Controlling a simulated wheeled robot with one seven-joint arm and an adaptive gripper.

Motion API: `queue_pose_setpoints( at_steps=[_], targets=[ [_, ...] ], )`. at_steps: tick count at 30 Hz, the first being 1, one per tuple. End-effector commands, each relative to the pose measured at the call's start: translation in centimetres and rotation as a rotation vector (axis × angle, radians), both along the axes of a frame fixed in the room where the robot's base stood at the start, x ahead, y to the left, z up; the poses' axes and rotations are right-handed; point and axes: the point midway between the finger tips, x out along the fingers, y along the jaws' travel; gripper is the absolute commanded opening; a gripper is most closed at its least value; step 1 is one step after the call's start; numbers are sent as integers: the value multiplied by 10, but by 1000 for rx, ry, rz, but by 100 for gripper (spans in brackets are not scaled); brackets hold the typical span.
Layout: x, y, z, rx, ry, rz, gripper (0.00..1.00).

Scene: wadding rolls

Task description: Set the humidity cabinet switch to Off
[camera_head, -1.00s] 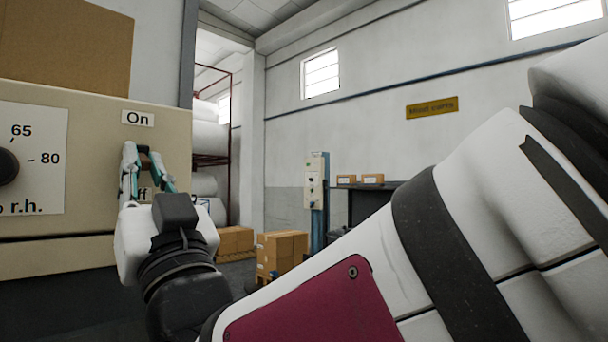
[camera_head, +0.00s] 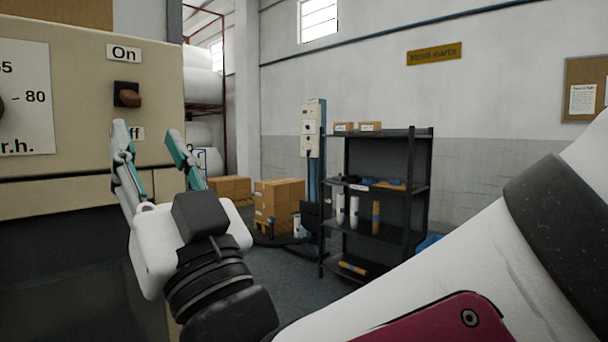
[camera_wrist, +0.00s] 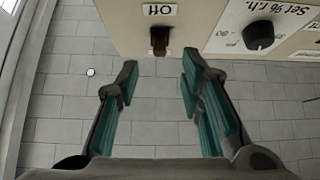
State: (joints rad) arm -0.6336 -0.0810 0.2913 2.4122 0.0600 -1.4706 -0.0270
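The humidity cabinet (camera_head: 75,85) stands at the left in the head view. Its switch (camera_head: 127,96) is a brown lever on a black base, below the "On" label (camera_head: 124,53) and above the "Off" label, partly hidden by a finger. The lever's knob shows at the lower right of its base; I cannot tell its exact setting. My gripper (camera_head: 148,132) is open and empty, below and in front of the switch, apart from it. In the wrist view the switch (camera_wrist: 159,41) appears upside down beyond and between the open fingers (camera_wrist: 158,80), beside an "Off" label (camera_wrist: 159,10).
The humidity dial (camera_wrist: 258,36) is beside the switch on the cabinet face. A cardboard box (camera_head: 60,12) sits on top of the cabinet. Stacked cartons (camera_head: 279,205) and a dark shelf rack (camera_head: 378,185) stand farther back.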

Motion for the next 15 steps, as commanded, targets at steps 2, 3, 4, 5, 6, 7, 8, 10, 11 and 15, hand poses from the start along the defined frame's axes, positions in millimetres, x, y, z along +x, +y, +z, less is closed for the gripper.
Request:
queue_pose_setpoints(
  at_steps=[2, 3, 4, 5, 6, 7, 8, 10, 11, 15],
  targets=[
    [-7, -8, -10, -3, 1, -1, 35],
    [-10, -12, -14, -2, 1, -1, 35],
    [-12, -14, -17, -2, 1, -1, 35],
    [-14, -16, -19, -2, 1, 0, 35],
    [-16, -19, -22, -1, 1, 0, 35],
    [-17, -20, -23, -1, 1, 0, 35],
    [-18, -21, -24, -1, 1, 0, 35],
    [-20, -23, -26, 0, 0, 0, 35],
    [-20, -24, -27, 0, 0, 0, 35],
    [-21, -25, -28, 1, -1, 0, 35]
  ],
)
